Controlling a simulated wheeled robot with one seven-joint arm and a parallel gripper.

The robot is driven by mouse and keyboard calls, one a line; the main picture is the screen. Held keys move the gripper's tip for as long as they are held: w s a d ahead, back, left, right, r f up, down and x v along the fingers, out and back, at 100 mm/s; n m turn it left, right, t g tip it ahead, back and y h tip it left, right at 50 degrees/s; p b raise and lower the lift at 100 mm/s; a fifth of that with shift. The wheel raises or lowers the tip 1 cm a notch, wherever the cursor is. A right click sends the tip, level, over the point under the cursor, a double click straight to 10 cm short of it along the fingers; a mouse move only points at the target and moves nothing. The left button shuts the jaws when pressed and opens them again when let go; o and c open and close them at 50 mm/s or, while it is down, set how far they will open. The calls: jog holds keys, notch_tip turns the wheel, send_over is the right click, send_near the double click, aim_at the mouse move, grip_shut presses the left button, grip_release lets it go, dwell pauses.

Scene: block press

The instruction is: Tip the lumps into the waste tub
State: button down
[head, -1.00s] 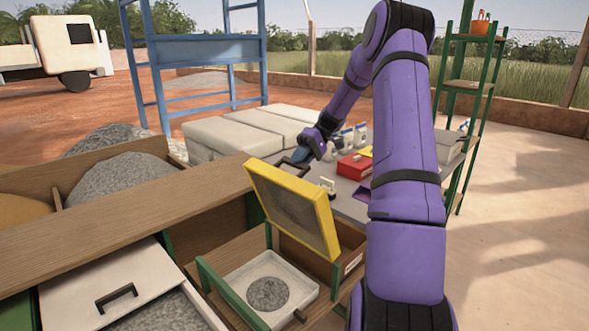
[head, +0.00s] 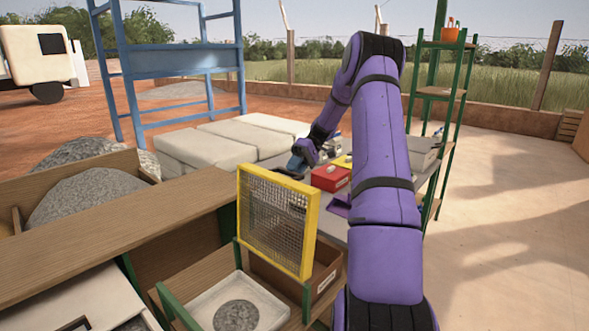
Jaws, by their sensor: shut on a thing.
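A yellow-framed sieve (head: 312,237) stands nearly upright on green posts, its mesh facing me; I make out no lumps on it. Below it, a white tray (head: 272,322) holds a round grey heap (head: 236,316). My gripper (head: 302,156) is beyond the sieve's top edge, low over the grey table, and shut on a small blue thing (head: 296,165). The sieve hides part of that area.
A red box (head: 330,178) stands just right of my gripper. Pale blocks (head: 205,150) lie behind to the left. A wooden bin wall (head: 120,235) with grey heaps fills the left. A green shelf (head: 440,95) stands at the back right; the floor at right is clear.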

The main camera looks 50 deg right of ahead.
jog(key=shift+s+a+f, duration=0.1)
jog(key=shift+a+f, duration=0.05)
jog(key=shift+f, duration=0.3)
jog(key=shift+s+a+f, duration=0.1)
jog(key=shift+f, duration=0.35)
jog(key=c, duration=0.9)
grip_release()
jog(key=shift+a, duration=0.1)
jog(key=shift+c, duration=0.2)
jog(key=shift+w+d+r, duration=0.1)
jog(key=shift+d+r, duration=0.05)
jog(key=shift+d, duration=0.2)
jog(key=shift+c, duration=0.7)
jog(key=v, duration=1)
jog(key=shift+r, duration=0.3)
jog(key=shift+w+d, duration=0.1)
jog(key=shift+w, duration=0.05)
